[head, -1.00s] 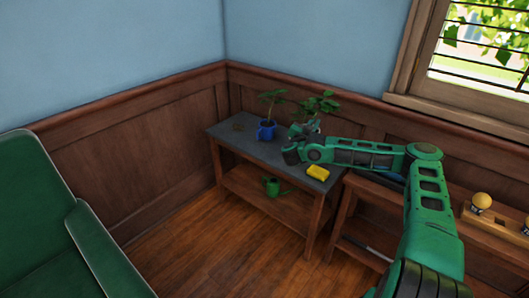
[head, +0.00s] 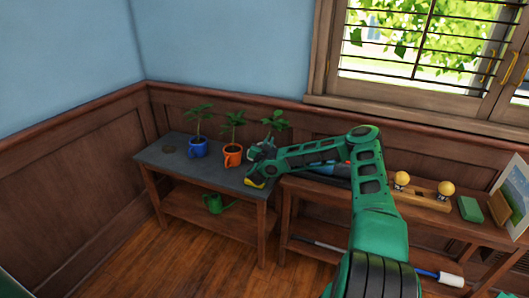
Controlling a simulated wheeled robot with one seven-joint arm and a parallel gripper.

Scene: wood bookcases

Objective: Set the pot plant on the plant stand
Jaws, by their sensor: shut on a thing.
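A leafy pot plant (head: 275,120) shows above and behind my gripper (head: 258,152), beside the right end of the grey-topped wooden plant stand (head: 180,166). Its pot is hidden by my gripper and arm. My gripper is shut, apparently on this plant, though the contact cannot be seen. On the stand, a plant in a blue pot (head: 198,148) stands upright at the middle. A plant in an orange pot (head: 233,155) stands to its right, just left of my gripper.
A yellow block (head: 255,183) lies at the stand's front right corner, below my gripper. A small brown round thing (head: 168,149) lies at the left of the top. A green watering can (head: 217,204) is on the lower shelf. A bench (head: 400,210) with items adjoins on the right.

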